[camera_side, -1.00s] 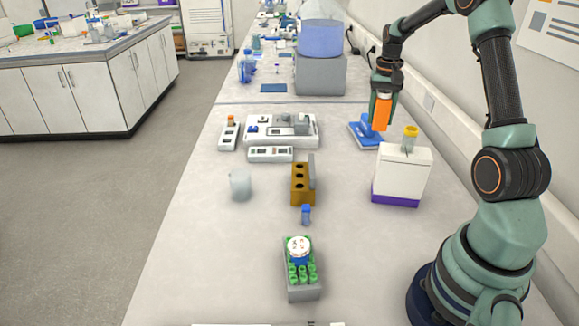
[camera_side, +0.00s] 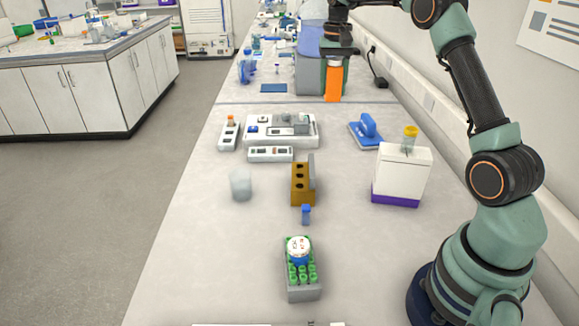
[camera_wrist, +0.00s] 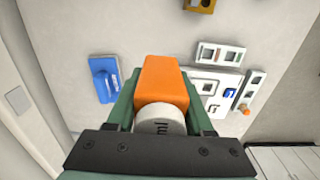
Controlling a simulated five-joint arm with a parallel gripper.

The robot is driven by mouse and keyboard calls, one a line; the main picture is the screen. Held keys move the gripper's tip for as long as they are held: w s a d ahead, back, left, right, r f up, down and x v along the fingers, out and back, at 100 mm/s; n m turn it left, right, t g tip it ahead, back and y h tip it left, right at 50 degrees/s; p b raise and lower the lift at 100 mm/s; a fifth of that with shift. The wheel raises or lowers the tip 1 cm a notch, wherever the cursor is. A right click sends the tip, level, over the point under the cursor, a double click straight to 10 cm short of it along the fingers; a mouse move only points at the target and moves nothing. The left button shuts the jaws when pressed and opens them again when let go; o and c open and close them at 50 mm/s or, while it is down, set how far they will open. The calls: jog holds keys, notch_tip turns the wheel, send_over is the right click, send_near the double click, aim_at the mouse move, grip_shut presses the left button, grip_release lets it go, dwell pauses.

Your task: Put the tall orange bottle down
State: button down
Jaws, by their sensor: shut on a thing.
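The tall orange bottle (camera_side: 333,82) hangs upright in my gripper (camera_side: 336,62) at the back of the bench in the side view, in front of the grey and blue box. My gripper is shut on it near its top. In the wrist view the orange bottle (camera_wrist: 162,84) sits between the two green fingers of my gripper (camera_wrist: 160,105), its white cap toward the camera. The bottle appears to be above the bench; the exact gap under it cannot be told.
A blue-handled block (camera_side: 366,131) lies right of centre, with a white and purple box (camera_side: 401,175) nearer. A white tray of instruments (camera_side: 281,141), a brown rack (camera_side: 300,184), a clear beaker (camera_side: 240,184) and a green tube rack (camera_side: 301,285) stand on the bench. Its left front is clear.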

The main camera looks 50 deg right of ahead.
notch_tip(320, 180, down, 20)
jog(key=shift+w+a+r, duration=0.1)
jog(key=shift+w+a, duration=0.05)
dwell(0.4)
jog(key=shift+c, duration=1.4)
grip_release()
